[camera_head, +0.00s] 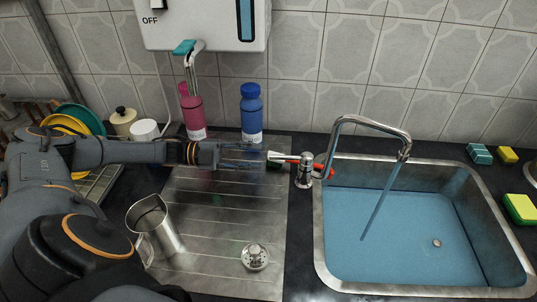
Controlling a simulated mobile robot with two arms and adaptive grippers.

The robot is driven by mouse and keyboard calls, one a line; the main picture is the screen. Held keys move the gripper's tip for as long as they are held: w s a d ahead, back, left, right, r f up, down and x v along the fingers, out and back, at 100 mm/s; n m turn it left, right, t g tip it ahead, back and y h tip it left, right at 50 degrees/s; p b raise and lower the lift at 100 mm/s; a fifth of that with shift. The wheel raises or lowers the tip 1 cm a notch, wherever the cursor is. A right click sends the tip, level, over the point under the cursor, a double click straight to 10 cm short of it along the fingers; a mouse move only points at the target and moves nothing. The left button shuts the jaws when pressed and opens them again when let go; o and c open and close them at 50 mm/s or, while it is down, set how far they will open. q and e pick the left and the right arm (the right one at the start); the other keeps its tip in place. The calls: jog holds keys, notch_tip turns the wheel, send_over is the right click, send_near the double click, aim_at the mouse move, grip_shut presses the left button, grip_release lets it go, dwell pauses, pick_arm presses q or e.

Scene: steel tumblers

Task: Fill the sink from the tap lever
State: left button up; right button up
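The steel sink (318,245) is at the right, with blue water (400,235) in it and a drain visible in its floor. The curved tap spout (365,121) arches over the sink, and a stream of water (376,215) falls from it. The tap body (304,172) stands at the sink's left edge, with a red lever (324,172) beside it. My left gripper (262,157) reaches in from the left and points at the tap, just left of it. Its fingers are dark and blurred, so their opening and any contact with the lever are unclear. My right gripper is out of view.
A steel jug (155,226) and a strainer (254,257) stand on the draining board (205,262). Pink (192,113) and blue (251,112) bottles stand behind my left gripper, below a white wall heater (200,20). Sponges (520,208) lie right of the sink.

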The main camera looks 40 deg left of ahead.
aim_at(278, 158)
pick_arm(q)
jog(key=x, duration=0.3)
jog(key=p+x, duration=0.1)
jog(key=x, duration=0.1)
jog(key=shift+w+d+r, duration=0.2)
jog(key=shift+d, duration=0.15)
jog(key=shift+w+d+p, duration=0.25)
jog(key=shift+d+p, duration=0.05)
jog(key=shift+w+d+f, duration=0.15)
jog(key=shift+w+d, duration=0.05)
jog(key=shift+d, duration=0.15)
jog(key=shift+c, duration=0.4)
grip_shut()
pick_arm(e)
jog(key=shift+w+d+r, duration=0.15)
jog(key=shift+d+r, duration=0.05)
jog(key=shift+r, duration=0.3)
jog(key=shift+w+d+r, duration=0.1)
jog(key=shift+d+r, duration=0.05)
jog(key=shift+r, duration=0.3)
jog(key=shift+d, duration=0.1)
